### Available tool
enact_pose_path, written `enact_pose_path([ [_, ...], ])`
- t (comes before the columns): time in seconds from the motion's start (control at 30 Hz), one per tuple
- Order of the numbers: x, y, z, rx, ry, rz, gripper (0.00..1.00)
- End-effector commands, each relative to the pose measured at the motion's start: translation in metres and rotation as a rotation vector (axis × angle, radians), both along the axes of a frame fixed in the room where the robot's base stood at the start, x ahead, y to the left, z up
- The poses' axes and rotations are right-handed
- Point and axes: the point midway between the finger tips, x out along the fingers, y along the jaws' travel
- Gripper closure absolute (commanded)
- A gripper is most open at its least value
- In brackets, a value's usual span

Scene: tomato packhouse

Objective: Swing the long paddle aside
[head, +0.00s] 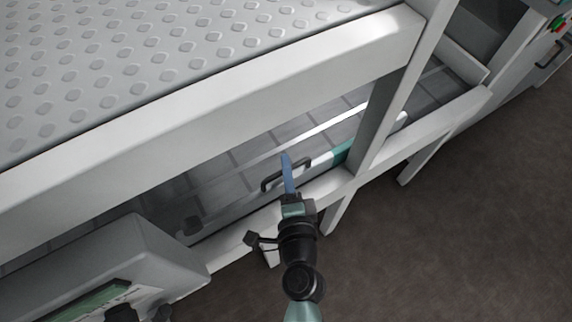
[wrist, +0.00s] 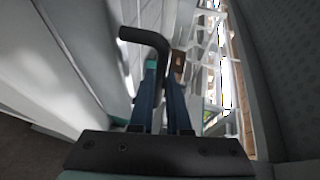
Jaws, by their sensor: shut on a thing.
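The long paddle (head: 341,151) is a narrow bar, white with a teal section, lying low along the near side of the belt under the white frame. A black bar handle (head: 270,183) stands by its left part. My gripper (head: 287,165), with blue fingers, reaches in from below and is shut on this handle. In the wrist view the black bent handle (wrist: 150,39) runs down between the two fingers of my gripper (wrist: 164,75). Part of the paddle is hidden behind a white frame post, and its left end is hard to make out.
A grey slatted belt (head: 235,157) lies behind the handle. A thick white beam (head: 215,95) and a dimpled grey deck (head: 150,45) hang above it. A white post (head: 385,110) stands to the right. A grey housing (head: 135,255) is at lower left. Brown floor (head: 450,220) is open at right.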

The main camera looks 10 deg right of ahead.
Motion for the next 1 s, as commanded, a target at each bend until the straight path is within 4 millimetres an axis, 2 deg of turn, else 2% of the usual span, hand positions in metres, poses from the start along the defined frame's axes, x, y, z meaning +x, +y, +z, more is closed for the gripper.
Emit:
enact_pose_path([
  [0.07, -0.003, -0.002, -0.003, 0.001, 0.006, -0.007, 1.0],
  [0.1, -0.003, -0.003, -0.003, 0.001, 0.006, -0.007, 0.78],
  [0.23, -0.002, -0.002, -0.002, 0.002, 0.005, -0.006, 0.55],
  [0.63, -0.007, 0.0, -0.001, 0.001, 0.004, -0.001, 0.55],
  [0.77, -0.023, 0.002, 0.0, 0.003, 0.006, -0.001, 0.55],
  [1.0, -0.065, 0.006, 0.006, 0.001, 0.007, -0.001, 0.55],
])
